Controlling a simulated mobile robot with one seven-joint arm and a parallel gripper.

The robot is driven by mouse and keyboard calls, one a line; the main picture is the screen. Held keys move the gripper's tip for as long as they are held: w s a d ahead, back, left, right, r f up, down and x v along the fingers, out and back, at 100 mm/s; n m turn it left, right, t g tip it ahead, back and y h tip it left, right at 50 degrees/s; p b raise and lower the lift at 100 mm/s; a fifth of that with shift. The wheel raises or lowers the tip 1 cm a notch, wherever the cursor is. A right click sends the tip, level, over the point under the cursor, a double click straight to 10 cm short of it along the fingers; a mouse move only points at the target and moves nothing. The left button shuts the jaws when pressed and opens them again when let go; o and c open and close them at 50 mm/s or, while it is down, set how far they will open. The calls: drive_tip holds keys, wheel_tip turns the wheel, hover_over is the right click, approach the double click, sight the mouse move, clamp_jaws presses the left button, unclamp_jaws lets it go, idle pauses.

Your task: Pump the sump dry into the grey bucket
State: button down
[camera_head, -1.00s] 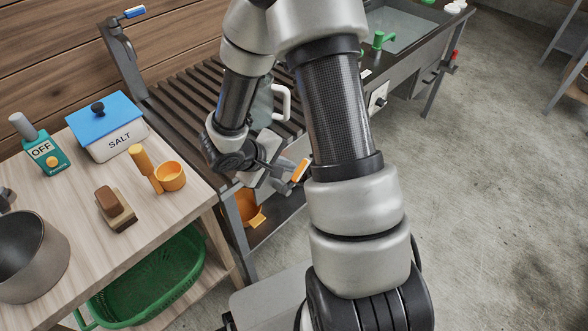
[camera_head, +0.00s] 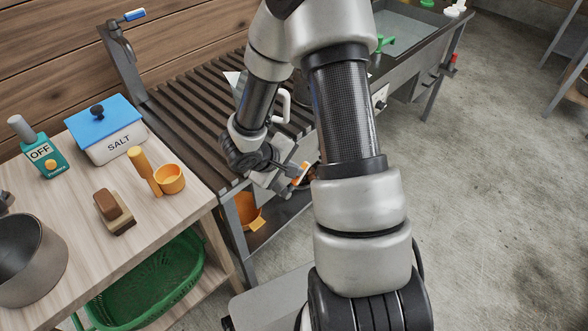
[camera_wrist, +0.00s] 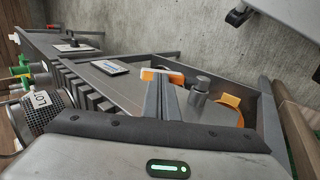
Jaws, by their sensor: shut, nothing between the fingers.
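My gripper (camera_head: 288,178) is low at the front edge of the slatted bench, with its fingers together and empty in the wrist view (camera_wrist: 164,100). An orange and white handle (camera_head: 301,173) is right at the fingertips in the head view. It also shows just beyond the fingers in the wrist view (camera_wrist: 165,75); I cannot tell whether they touch. A grey cylindrical fitting (camera_wrist: 200,88) stands right of the fingers in the wrist view. I cannot pick out the sump or the grey bucket with certainty; my arm hides part of the bench.
The slatted bench (camera_head: 190,88) runs to a basin (camera_head: 398,28) with a green tap (camera_head: 383,43). An orange container (camera_head: 247,208) is below the bench. The left table holds a salt box (camera_head: 108,130), an orange scoop (camera_head: 169,180) and a grey pot (camera_head: 48,275).

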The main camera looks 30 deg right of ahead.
sight(304, 166)
drive_tip(key=d+y+p, duration=0.2)
drive_tip(key=shift+w+f+g+y+p, duration=0.15)
drive_tip(key=shift+w+g+y+p, duration=0.15)
drive_tip(key=shift+w+g+p, duration=0.1)
drive_tip(key=p, duration=0.1)
drive_tip(key=d+y+p, duration=0.1)
drive_tip(key=shift+w+f+g+p, duration=0.1)
drive_tip(key=shift+f+g+p, duration=0.2)
drive_tip(key=shift+w+d+f+y+p, duration=0.1)
drive_tip(key=shift+d+f+y+p, duration=0.15)
drive_tip(key=shift+f+y+p, duration=0.45)
drive_tip(key=shift+w+d+f, duration=0.15)
drive_tip(key=shift+d+f, duration=0.05)
drive_tip(key=shift+f, duration=0.3)
